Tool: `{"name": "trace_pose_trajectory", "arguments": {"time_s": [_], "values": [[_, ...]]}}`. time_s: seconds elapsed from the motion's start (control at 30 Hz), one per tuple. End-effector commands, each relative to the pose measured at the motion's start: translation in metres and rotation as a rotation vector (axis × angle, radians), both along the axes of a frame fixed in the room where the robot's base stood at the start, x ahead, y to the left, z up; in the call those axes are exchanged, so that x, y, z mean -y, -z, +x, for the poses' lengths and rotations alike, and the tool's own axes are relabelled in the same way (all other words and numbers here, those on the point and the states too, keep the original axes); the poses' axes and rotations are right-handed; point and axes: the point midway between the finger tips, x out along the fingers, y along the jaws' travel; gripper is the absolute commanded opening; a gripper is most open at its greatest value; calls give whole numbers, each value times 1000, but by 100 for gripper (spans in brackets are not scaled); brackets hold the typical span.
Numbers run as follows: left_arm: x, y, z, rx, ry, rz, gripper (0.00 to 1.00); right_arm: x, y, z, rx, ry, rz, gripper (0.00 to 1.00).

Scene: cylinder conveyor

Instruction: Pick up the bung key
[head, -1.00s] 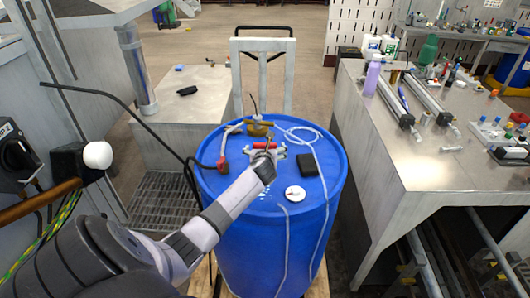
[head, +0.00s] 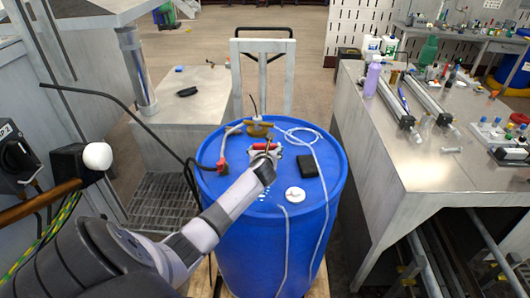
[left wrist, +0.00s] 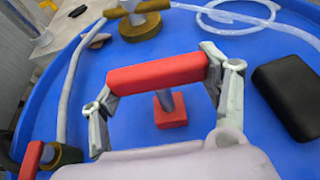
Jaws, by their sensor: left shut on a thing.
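The bung key has a red bar handle (left wrist: 158,73), a grey stem and a red square foot, seen in the left wrist view. It is over the top of the blue drum (head: 275,250). My left gripper (head: 265,150) is shut on the red handle, with one finger at each end of the bar. In the head view the key (head: 262,146) is small and partly hidden by my gripper. I cannot tell whether its foot touches the drum lid. My right gripper is not in view.
On the drum lid lie a black box (head: 307,165), a white round cap (head: 295,194), a brass fitting (head: 259,128) with a hose, and a red-handled valve (head: 222,166). A metal bench (head: 440,185) stands to the right, and a trolley handle (head: 262,45) behind the drum.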

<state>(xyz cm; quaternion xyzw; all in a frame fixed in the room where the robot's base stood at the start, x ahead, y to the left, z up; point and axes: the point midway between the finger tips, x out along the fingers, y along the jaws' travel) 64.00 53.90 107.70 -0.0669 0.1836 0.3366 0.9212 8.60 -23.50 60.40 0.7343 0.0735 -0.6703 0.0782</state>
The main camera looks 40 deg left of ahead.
Motion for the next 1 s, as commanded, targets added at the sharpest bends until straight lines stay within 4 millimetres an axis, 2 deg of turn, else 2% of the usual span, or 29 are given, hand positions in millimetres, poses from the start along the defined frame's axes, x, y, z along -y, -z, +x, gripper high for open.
{"name": "trace_pose_trajectory", "arguments": {"time_s": [0.17, 0.33, 0.8, 1.0], "values": [[-1, -8, 1, 5, 1, 2, 37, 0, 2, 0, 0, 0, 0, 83], [0, -30, 1, 7, 3, 4, 37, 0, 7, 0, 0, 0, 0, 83], [0, -142, 1, 8, 1, 5, 37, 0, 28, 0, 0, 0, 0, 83], [0, -176, 0, 5, 1, 2, 37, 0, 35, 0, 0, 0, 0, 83]]}}
